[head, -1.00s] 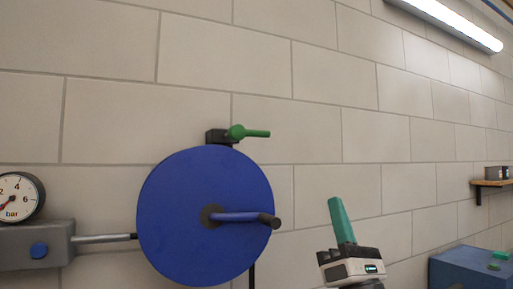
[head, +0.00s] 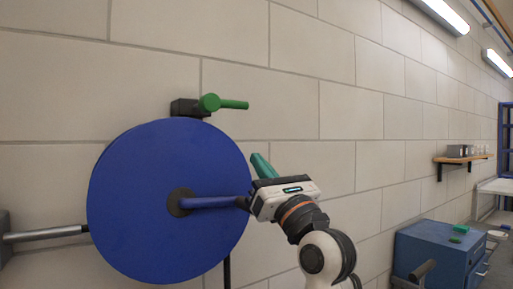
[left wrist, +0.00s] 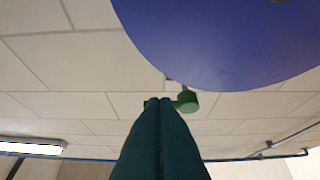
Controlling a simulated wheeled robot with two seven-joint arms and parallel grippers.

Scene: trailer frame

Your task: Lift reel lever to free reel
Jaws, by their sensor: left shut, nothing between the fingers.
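The reel lever is a green handle (head: 222,102) on a dark block on the wall, just above the reel. Its bar points right, about level. The blue reel (head: 125,215) is a large disc with a crank that sticks out to the right. My left gripper (head: 258,160) is shut and empty, its teal fingers right of the reel, below and right of the lever and apart from it in the picture. In the left wrist view, the lever's green knob (left wrist: 187,101) shows beside the fingertips (left wrist: 158,101); contact cannot be told. The crank's end is hidden behind my gripper.
A metal pipe (head: 45,233) runs left from the reel. A blue cabinet (head: 440,248) with a green item on top stands at lower right. A wooden shelf (head: 463,158) with boxes hangs on the wall. The wall around the lever is clear.

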